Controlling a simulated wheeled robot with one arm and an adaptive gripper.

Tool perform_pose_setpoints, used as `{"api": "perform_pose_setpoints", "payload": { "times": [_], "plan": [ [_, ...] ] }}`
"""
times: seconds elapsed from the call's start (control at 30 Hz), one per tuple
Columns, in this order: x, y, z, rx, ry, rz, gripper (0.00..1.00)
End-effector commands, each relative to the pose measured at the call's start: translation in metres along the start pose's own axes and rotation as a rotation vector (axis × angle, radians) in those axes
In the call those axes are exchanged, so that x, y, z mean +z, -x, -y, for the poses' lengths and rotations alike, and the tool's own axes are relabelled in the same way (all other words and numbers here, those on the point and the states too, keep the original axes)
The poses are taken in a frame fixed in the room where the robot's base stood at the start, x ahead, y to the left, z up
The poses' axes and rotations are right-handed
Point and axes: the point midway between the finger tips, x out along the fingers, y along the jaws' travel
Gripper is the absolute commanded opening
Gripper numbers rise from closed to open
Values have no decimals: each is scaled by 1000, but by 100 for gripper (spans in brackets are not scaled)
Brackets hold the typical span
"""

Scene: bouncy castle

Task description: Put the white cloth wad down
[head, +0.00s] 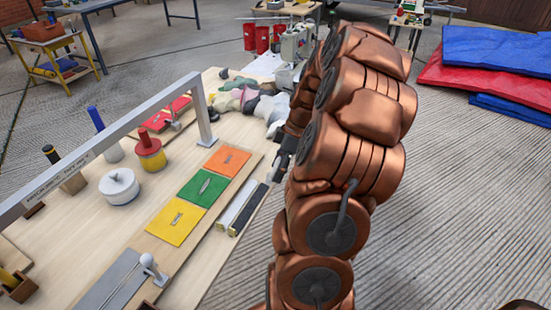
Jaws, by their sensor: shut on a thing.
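My gripper (282,158) shows only as a dark part at the left side of my copper arm, above the right edge of the wooden table (222,262). It is shut, and the arm hides most of it and what it holds. Whitish cloth (268,108) lies in a pile of crumpled cloth wads just beyond the gripper. I cannot tell whether any of this white cloth is the wad in my jaws.
Orange (227,159), green (202,187) and yellow (174,221) squares lie on a board. A grey bar frame (110,140) stands over the table. Blue and red mats (480,75) lie on the floor at right.

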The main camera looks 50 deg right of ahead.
Motion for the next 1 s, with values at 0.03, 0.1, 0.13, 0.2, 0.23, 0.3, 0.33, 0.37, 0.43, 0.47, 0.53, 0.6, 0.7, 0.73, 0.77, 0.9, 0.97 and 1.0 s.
{"api": "perform_pose_setpoints", "payload": {
  "times": [0.03, 0.1, 0.13, 0.2, 0.23, 0.3, 0.33, 0.37, 0.43, 0.47, 0.53, 0.6, 0.7, 0.73, 0.77, 0.9, 0.97, 1.0],
  "plan": [
    [-1, 2, -8, 2, 1, 2, 35],
    [-2, 2, -18, 0, -1, 1, 35],
    [-2, 2, -22, -1, -2, 1, 35],
    [-3, 2, -31, 1, -1, 3, 35],
    [-4, 3, -36, 3, -1, 3, 35],
    [-4, 4, -46, 5, -1, 3, 35],
    [-4, 4, -50, 3, -1, 3, 35],
    [-5, 4, -53, 1, -1, 2, 35],
    [-6, 4, -61, 1, -1, 1, 35],
    [-6, 5, -65, 2, -1, 1, 35],
    [-7, 6, -71, 3, -1, 1, 35],
    [-8, 6, -74, 1, -1, 1, 35],
    [-8, 5, -77, 0, -1, 0, 35],
    [-8, 5, -78, 0, -1, 0, 35],
    [-8, 5, -78, 0, -1, 0, 35],
    [-8, 5, -84, 1, -1, 1, 35],
    [-6, -2, -84, -3, -2, 2, 35],
    [-4, -6, -85, -3, -1, 2, 35]
  ]
}}
